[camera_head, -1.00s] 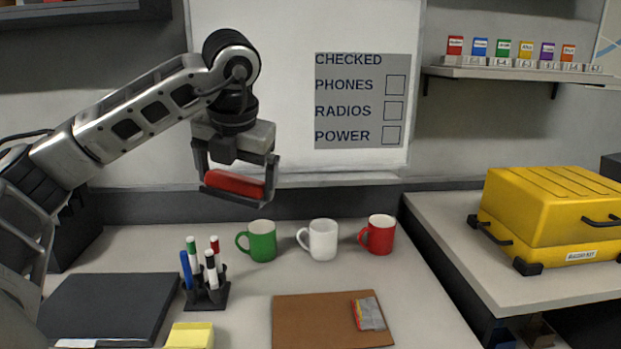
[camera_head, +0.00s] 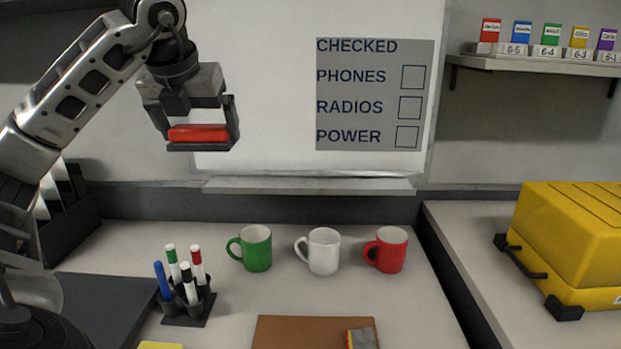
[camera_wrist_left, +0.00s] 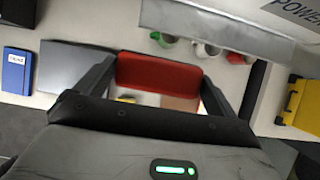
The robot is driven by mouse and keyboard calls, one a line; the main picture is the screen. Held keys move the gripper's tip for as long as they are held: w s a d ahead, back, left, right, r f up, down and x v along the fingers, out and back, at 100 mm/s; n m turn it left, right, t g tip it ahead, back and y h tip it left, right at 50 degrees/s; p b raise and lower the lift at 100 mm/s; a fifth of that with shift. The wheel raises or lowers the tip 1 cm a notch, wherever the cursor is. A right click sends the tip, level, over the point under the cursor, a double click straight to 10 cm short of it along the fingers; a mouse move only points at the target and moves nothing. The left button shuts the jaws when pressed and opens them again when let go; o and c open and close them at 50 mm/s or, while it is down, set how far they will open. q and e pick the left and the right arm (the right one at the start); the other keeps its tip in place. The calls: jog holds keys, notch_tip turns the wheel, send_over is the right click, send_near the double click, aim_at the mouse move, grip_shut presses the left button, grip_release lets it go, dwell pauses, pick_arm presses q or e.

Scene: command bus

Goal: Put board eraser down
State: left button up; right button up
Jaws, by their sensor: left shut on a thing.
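My left gripper (camera_head: 198,134) is shut on the red board eraser (camera_head: 199,133) and holds it in the air in front of the whiteboard's lower left part. In the left wrist view the red eraser (camera_wrist_left: 157,72) sits between the two dark fingers. A grey ledge (camera_head: 310,186) runs below the whiteboard (camera_head: 275,75), lower than the eraser and to its right; its top is empty. My right gripper is not in view.
On the counter stand a green mug (camera_head: 256,248), a white mug (camera_head: 323,251) and a red mug (camera_head: 391,250) below the ledge. A marker holder (camera_head: 188,307) with several markers is at the left. A brown board (camera_head: 300,332) lies in front. A yellow case (camera_head: 575,240) is at the right.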

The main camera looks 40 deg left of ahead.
pick_arm(q)
jog(key=w+a+f, duration=0.2)
jog(key=w+f, duration=0.1)
jog(key=w, duration=0.1)
jog(key=w+a+f+p, duration=0.1)
jog(key=w+a+f, duration=0.1)
jog(key=w, duration=0.1)
jog(key=w+a+f+p, duration=0.1)
jog(key=w+a+f, duration=0.2)
jog(key=w, duration=0.1)
jog(key=shift+w+f, duration=0.3)
jog(key=shift+w+a+f, duration=0.15)
jog(key=shift+w+f, duration=0.2)
jog(key=shift+f, duration=0.15)
notch_tip(320, 180, down, 3)
jog(key=shift+w+a+r, duration=0.1)
jog(key=shift+a+r, duration=0.05)
jog(key=shift+f, duration=0.3)
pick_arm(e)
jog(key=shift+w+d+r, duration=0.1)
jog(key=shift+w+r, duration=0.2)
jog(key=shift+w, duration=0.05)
pick_arm(q)
jog(key=shift+f, duration=0.1)
jog(key=o, duration=0.5)
